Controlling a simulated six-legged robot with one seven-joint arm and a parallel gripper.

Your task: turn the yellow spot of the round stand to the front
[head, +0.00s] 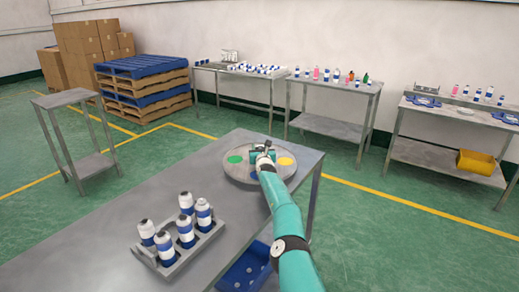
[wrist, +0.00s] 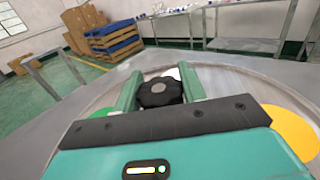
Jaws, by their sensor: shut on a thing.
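The round stand (head: 242,179) is a grey disc at the far end of the grey table. Its yellow spot (head: 285,161) is on the right side in the head view and at the right edge in the wrist view (wrist: 295,130). A green spot (head: 235,159) is on the left, and a blue spot (head: 255,176) shows partly at the near side beside my arm. My gripper (wrist: 160,82) is over the middle of the stand, shut on a black knob (wrist: 160,92) with a finger on each side. The gripper hides part of the disc.
A grey rack (head: 205,243) with several white and blue cans stands on the near part of the table (head: 105,245). A blue crate (head: 243,270) is below the table's right side. Benches with bottles line the wall, and pallets (head: 145,85) stand behind.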

